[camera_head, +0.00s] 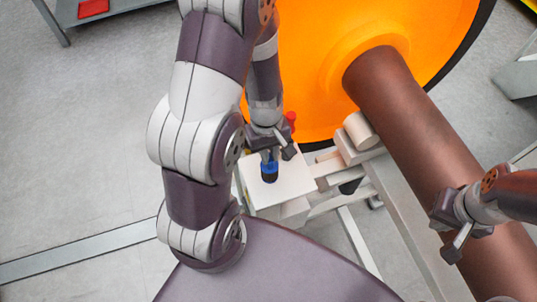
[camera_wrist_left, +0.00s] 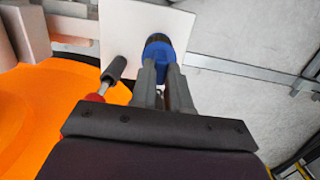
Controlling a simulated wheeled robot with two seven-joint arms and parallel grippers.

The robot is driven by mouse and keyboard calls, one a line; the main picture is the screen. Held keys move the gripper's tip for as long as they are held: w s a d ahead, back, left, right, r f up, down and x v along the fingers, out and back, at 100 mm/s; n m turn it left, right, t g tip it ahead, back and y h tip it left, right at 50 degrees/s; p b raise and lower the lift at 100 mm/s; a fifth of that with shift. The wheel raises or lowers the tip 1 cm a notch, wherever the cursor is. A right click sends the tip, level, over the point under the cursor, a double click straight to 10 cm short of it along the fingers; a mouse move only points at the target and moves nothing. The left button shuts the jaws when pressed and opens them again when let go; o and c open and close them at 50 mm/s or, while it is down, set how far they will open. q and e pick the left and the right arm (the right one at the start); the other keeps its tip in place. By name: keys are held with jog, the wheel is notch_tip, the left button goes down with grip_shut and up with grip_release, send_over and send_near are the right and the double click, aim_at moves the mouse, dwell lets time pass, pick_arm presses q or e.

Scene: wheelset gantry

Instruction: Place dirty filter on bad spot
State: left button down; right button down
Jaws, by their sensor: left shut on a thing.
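A small blue and black cylindrical piece, likely the filter (camera_head: 269,173), stands at the white platform in the head view. In the left wrist view the filter (camera_wrist_left: 158,46) is at the fingertips, over the white plate. My left gripper (camera_head: 268,154) is shut on its upper part. The left fingers also show in the wrist view (camera_wrist_left: 165,80). I cannot tell whether the filter touches the plate. My right gripper (camera_head: 449,225) looks open and empty, over the brown shaft. No spot marked as bad is clearly readable; a red patch (camera_head: 93,8) lies on a grey table at top left.
The white platform (camera_head: 291,180) joins a pale frame beside the brown shaft (camera_head: 410,115) and large orange wheel (camera_head: 310,60). A dark cylinder with a red end (camera_wrist_left: 113,72) is beside the filter.

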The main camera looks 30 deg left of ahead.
pick_arm(q)
notch_tip(320, 180, down, 6)
jog(key=w+a, duration=0.2)
jog(key=shift+r+b, duration=0.15)
jog(key=shift+b, duration=0.2)
jog(key=shift+w, duration=0.1)
jog(key=c, duration=1.1)
grip_release()
